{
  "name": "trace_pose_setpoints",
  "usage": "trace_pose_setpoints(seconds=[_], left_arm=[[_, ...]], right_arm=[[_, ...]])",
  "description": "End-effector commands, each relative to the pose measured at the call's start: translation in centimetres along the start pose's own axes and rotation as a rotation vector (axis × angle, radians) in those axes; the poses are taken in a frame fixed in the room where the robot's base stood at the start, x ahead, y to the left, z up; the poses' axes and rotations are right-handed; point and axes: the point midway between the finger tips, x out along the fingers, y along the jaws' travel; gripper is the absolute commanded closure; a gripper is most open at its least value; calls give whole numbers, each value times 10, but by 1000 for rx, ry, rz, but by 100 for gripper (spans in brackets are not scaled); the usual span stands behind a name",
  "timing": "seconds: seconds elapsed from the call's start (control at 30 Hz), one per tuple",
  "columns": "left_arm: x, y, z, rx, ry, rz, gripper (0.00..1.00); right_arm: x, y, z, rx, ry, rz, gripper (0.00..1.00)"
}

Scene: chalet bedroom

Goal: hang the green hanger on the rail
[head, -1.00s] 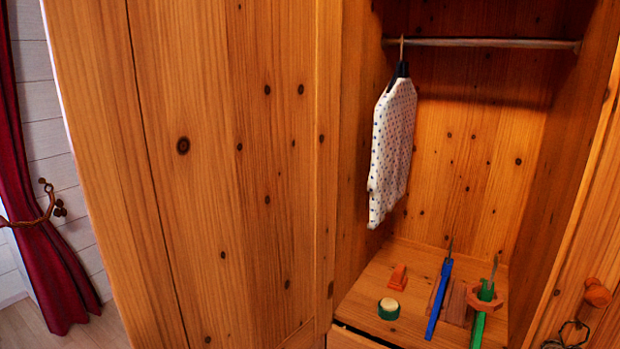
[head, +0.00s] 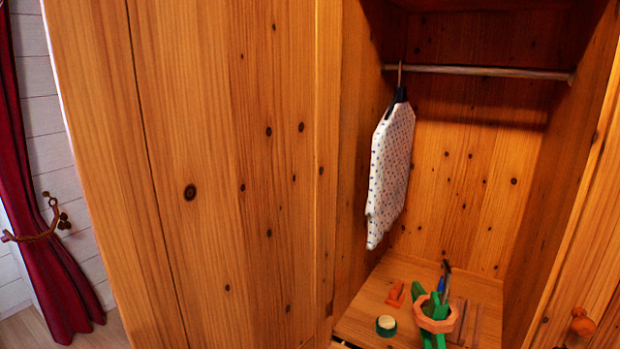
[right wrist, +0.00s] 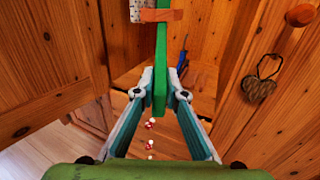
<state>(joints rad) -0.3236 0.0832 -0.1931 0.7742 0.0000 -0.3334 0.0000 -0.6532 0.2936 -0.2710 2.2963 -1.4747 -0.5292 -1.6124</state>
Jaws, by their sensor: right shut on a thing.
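The green hanger (head: 437,338) is low in front of the wardrobe opening, below the rail (head: 490,72), with its hook up. An orange octagonal ring (head: 436,322) sits around its upper part. In the right wrist view the green hanger (right wrist: 160,75) runs between the fingers of my right gripper (right wrist: 160,88), which is shut on it. The rail crosses the upper compartment and the hanger is well apart from it. My left gripper is not in view, and my right gripper does not show in the head view.
A white dotted garment (head: 390,175) hangs at the rail's left end; the rail to its right is bare. On the wardrobe floor are an orange piece (head: 395,294), a green-and-cream round item (head: 386,325) and a mostly hidden blue hanger (right wrist: 182,62). A knobbed door (head: 582,322) stands at right.

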Motion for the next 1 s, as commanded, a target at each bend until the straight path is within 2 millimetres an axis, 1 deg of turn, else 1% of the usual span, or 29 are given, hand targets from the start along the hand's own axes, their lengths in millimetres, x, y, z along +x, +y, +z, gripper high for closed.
trace_pose_setpoints(seconds=[0.03,0.1,0.2,0.3,0.4,0.87,1.0], left_arm=[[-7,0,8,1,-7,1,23],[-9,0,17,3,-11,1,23],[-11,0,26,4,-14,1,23],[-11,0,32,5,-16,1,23],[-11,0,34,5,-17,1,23],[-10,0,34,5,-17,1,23],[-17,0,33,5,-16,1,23]], right_arm=[[-14,8,17,-2,2,35,100],[-28,18,29,-2,1,71,100],[-43,27,41,0,0,108,100],[-51,33,48,-2,-1,129,100],[-54,35,51,0,-2,136,100],[-53,34,50,-1,-3,135,100],[-48,32,56,-1,-6,121,100]])
